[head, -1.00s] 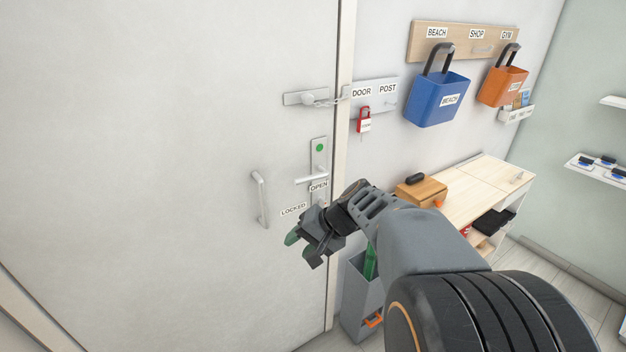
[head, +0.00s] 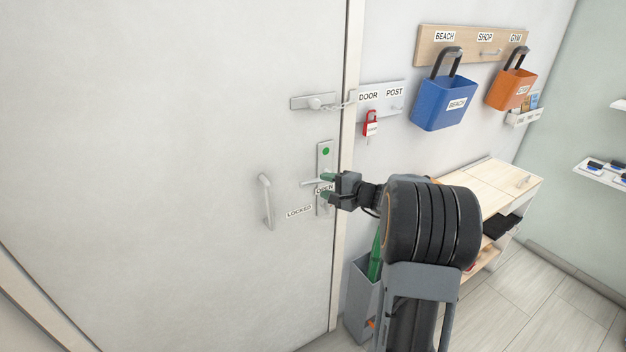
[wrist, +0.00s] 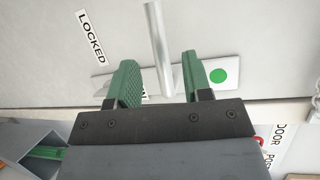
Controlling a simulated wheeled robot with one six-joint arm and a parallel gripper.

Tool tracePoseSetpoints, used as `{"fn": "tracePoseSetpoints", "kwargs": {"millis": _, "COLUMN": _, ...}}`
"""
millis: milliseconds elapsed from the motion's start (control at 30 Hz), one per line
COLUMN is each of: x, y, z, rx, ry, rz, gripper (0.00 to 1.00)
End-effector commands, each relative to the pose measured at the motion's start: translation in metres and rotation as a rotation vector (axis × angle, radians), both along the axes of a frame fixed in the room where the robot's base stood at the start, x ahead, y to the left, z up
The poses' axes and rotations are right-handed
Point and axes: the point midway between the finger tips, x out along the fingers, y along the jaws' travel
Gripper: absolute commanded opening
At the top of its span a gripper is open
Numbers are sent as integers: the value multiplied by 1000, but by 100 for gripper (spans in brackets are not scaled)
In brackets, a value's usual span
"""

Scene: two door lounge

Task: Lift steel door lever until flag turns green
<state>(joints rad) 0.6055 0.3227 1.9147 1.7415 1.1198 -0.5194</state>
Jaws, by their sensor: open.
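The steel door lever (head: 309,183) sticks out leftward from a steel plate (head: 325,159) on the white door. Above it on the plate is a round flag (head: 326,151), which is green. My gripper (head: 327,187) is open at the lever, with its green fingertips over the plate and the OPEN label. In the wrist view the lever (wrist: 158,45) runs between the two spread fingers of my gripper (wrist: 163,78). I cannot tell whether either finger touches it. The green flag (wrist: 218,76) shows beyond the right finger, and the OPEN label is mostly hidden.
A pull handle (head: 266,201) and a LOCKED label (head: 299,212) are on the door to the left. A chain latch (head: 320,102) sits above. A grey bin (head: 362,300) stands by the post. A blue basket (head: 443,102) and a wooden bench (head: 505,185) are to the right.

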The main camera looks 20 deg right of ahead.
Motion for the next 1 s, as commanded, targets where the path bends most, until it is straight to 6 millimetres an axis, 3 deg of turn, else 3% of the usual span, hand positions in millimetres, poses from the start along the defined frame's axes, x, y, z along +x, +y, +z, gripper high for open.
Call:
{"fn": "tracePoseSetpoints", "kwargs": {"millis": 300, "x": 37, "y": 21, "z": -6, "rx": 1, "ry": 1, "rz": 2, "gripper": 45}}
{"fn": "tracePoseSetpoints", "kwargs": {"millis": 800, "x": 47, "y": 26, "z": -8, "rx": 0, "ry": 0, "rz": 0, "gripper": 45}}
{"fn": "tracePoseSetpoints", "kwargs": {"millis": 1000, "x": 47, "y": 26, "z": -8, "rx": 0, "ry": 1, "rz": 0, "gripper": 27}}
